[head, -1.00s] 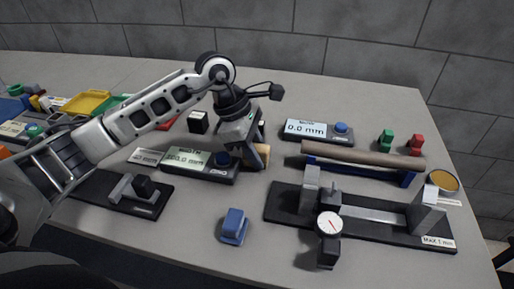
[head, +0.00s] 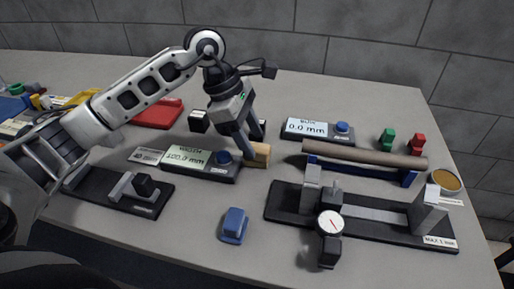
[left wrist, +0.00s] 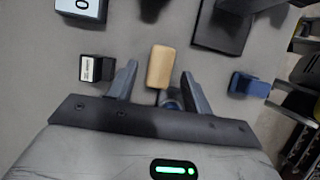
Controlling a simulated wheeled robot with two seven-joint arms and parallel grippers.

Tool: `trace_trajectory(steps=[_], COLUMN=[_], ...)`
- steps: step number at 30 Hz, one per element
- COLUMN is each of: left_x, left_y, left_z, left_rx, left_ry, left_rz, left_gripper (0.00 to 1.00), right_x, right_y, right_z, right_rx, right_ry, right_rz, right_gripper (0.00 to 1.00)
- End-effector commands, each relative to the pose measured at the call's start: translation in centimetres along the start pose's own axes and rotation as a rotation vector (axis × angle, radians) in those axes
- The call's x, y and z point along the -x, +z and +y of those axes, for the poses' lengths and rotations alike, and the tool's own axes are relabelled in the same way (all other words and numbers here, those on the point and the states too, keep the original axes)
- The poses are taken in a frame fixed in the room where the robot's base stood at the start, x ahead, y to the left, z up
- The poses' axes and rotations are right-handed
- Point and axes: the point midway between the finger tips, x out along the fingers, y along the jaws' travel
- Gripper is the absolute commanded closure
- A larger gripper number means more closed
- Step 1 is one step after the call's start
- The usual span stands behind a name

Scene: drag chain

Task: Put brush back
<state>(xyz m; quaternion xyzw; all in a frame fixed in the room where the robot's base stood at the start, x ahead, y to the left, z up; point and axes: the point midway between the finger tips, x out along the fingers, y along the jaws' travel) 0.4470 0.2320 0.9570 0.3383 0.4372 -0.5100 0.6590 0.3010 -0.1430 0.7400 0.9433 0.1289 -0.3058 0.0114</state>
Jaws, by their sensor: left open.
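A small tan wooden block (head: 258,154), possibly the brush, lies on the table beside the right end of the width display (head: 188,160). In the left wrist view the block (left wrist: 160,66) shows between and just beyond my fingertips, with no clear contact. My left gripper (head: 256,147) is open and points down at the block, one finger partly covering it. The gripper (left wrist: 159,74) also shows open in the left wrist view. No bristles can be made out. My right gripper is not in view.
A blue block (head: 234,225) stands in front. A dial gauge fixture (head: 380,216) and a brown rod (head: 365,154) on a blue stand are at right. A second display (head: 315,130) and a black cube (head: 199,121) are behind. A red tray (head: 160,112) is at back left.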

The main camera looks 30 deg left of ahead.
Motion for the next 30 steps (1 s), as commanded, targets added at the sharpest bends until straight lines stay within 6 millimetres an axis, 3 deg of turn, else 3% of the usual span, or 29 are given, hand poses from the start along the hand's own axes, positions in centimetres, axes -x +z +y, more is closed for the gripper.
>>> trace_trajectory(steps=[6, 12, 30], left_x=[4.8, 7.4, 8.0], left_y=[0.0, 0.0, 0.0], left_z=[0.1, 0.0, 0.0], left_rx=[0.000, 0.001, 0.000], left_ry=[0.005, 0.001, 0.000], left_rz=[0.000, 0.000, 0.000], left_gripper=[0.50, 0.50, 0.50], right_x=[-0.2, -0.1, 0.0], right_y=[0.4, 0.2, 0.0], right_z=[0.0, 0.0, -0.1], right_rx=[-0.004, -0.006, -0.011], right_ry=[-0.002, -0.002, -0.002], right_rz=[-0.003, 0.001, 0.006], right_gripper=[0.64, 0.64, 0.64])
